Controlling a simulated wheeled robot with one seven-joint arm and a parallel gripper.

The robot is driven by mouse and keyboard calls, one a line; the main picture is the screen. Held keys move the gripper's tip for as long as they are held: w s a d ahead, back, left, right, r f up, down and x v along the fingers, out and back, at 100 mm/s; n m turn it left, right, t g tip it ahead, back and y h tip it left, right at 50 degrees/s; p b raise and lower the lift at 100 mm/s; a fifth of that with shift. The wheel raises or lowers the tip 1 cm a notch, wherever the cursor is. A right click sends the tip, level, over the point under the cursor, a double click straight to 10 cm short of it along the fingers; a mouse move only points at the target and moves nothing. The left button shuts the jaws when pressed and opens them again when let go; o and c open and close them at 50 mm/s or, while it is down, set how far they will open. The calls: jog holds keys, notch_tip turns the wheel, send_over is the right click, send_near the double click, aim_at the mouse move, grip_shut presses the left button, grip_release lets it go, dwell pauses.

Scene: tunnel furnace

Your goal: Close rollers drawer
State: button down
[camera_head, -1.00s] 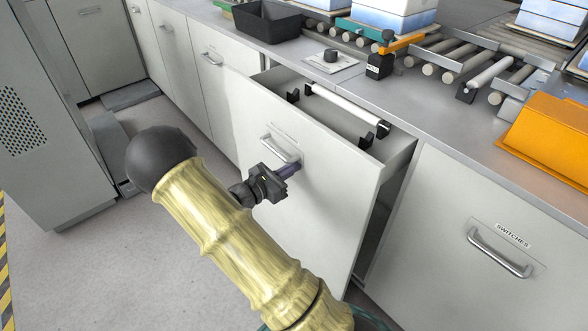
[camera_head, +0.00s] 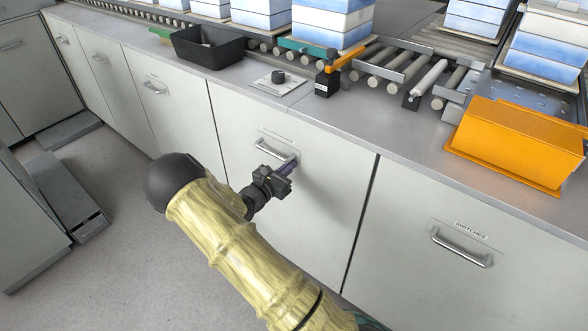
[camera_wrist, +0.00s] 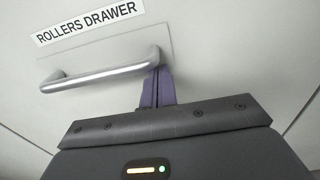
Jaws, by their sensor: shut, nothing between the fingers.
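The rollers drawer (camera_head: 310,205) is flush with the cabinet fronts beside it in the head view, and its inside is hidden. Its metal handle (camera_head: 276,151) sits near the top of the front; in the wrist view the handle (camera_wrist: 100,72) runs under the label "ROLLERS DRAWER" (camera_wrist: 90,22). My gripper (camera_head: 288,166) is shut and empty. Its purple fingers (camera_wrist: 157,88) point at the drawer front, at the right end of the handle. They look to be against or very near the front; I cannot tell whether they touch the handle.
The switches drawer (camera_head: 440,270) is closed to the right. On the counter stand a black bin (camera_head: 208,50), a small plate with a black knob (camera_head: 279,80) and an orange cover (camera_head: 518,140). Roller tracks with blue and white stacks (camera_head: 332,20) run behind.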

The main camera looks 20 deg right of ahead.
jog(key=shift+w+d+r, duration=0.15)
jog(key=shift+d+r, duration=0.05)
jog(key=shift+d, duration=0.1)
jog(key=p+v, duration=0.3)
jog(key=v, duration=1.1)
jog(key=shift+a+f, duration=0.2)
jog(key=shift+a, duration=0.15)
